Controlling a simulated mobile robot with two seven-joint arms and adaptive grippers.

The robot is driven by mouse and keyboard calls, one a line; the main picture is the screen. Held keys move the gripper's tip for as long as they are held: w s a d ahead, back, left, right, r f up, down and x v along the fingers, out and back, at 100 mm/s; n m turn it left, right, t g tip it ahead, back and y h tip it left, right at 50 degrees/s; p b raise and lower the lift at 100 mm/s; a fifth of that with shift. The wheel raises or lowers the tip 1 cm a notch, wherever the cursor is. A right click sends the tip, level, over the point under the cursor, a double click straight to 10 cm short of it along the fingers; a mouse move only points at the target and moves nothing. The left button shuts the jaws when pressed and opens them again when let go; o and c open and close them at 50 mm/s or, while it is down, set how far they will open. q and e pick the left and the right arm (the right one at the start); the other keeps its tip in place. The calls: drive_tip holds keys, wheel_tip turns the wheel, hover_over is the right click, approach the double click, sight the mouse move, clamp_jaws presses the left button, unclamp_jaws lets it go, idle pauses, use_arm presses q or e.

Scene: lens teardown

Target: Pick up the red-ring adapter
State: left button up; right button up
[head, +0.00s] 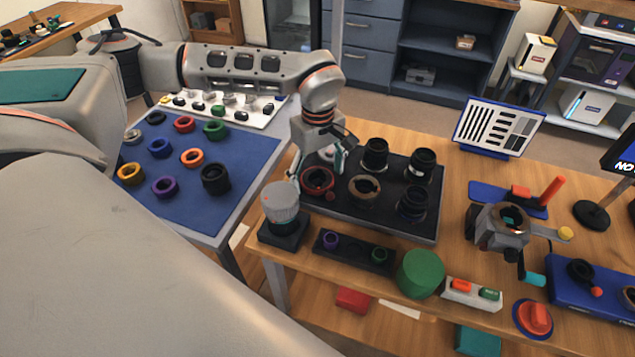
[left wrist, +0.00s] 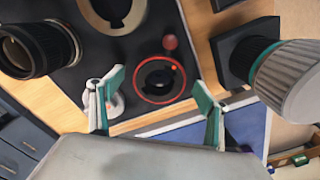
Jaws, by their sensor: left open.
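The red-ring adapter (head: 318,187), a dark round part with a thin red ring, lies at the left end of a black mat (head: 400,226) on the wooden table. In the left wrist view the adapter (left wrist: 159,80) sits near the middle, ahead of the fingers. My left gripper (head: 316,168) is open just above it, one finger to each side. I cannot tell whether the fingers touch the mat. My right gripper is not in view.
A grey-topped cylinder on a dark base (head: 281,203) stands close to the left finger. A small red knob (left wrist: 170,42) is beside the adapter. Black lenses (head: 375,154) and a tan ring (head: 364,188) share the mat. A blue mat (head: 195,205) with coloured rings lies left.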

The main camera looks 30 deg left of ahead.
use_arm(q)
drive_tip(key=shift+f, duration=0.55)
drive_tip(key=c, duration=1.3)
drive_tip(key=shift+o, duration=0.2)
drive_tip(key=shift+r, duration=0.2)
